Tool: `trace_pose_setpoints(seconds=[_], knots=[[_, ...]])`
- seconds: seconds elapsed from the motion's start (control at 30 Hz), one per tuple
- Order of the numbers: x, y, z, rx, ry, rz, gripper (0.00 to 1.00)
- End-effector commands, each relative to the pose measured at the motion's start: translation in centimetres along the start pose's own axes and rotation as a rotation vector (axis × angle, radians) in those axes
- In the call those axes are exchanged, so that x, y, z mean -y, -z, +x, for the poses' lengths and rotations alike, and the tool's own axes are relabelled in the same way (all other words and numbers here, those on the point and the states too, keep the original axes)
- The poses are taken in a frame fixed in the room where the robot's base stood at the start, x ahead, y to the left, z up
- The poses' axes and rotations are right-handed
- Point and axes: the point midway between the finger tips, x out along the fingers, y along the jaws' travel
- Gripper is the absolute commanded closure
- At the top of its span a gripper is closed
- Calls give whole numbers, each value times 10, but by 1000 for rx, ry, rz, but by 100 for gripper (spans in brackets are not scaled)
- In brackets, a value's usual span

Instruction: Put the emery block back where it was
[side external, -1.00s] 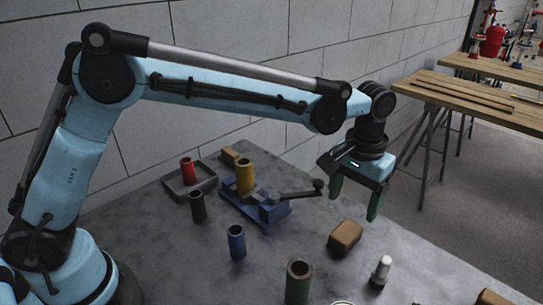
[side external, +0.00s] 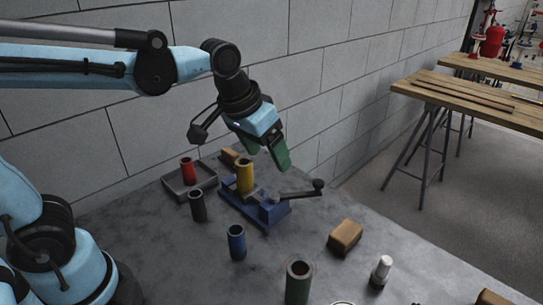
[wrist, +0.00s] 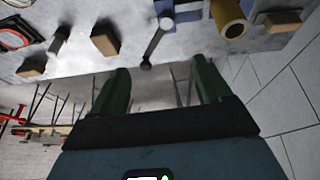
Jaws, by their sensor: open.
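Several brown blocks that look alike are on the grey bench, and I cannot tell which is the emery block. One block (side external: 345,236) lies right of the blue vise and also shows in the wrist view (wrist: 104,39). Another block (side external: 229,155) sits at the back, behind the yellow cylinder, and shows at the wrist view's upper right (wrist: 283,21). A third block (side external: 490,297) is cut off at the lower right and shows in the wrist view (wrist: 31,65). My gripper (side external: 267,157) is tilted above the back of the bench, open and empty, with green fingers apart.
The blue vise (side external: 268,212) has a handle with a dark knob (side external: 318,185) sticking out right. A yellow cylinder (side external: 245,177) stands at it. Red (side external: 187,171), black (side external: 197,206), blue (side external: 236,243) and green (side external: 298,282) cylinders and a white-topped bottle (side external: 381,271) stand around. A wall runs behind.

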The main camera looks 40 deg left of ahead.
Motion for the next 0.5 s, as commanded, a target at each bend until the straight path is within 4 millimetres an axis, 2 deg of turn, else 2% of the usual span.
trace_pose_setpoints(seconds=[0.1,0.3,0.5], knots=[[23,-26,-4,-74,13,0,22],[50,-60,0,-180,41,10,22],[61,-76,5,-232,59,18,22]])
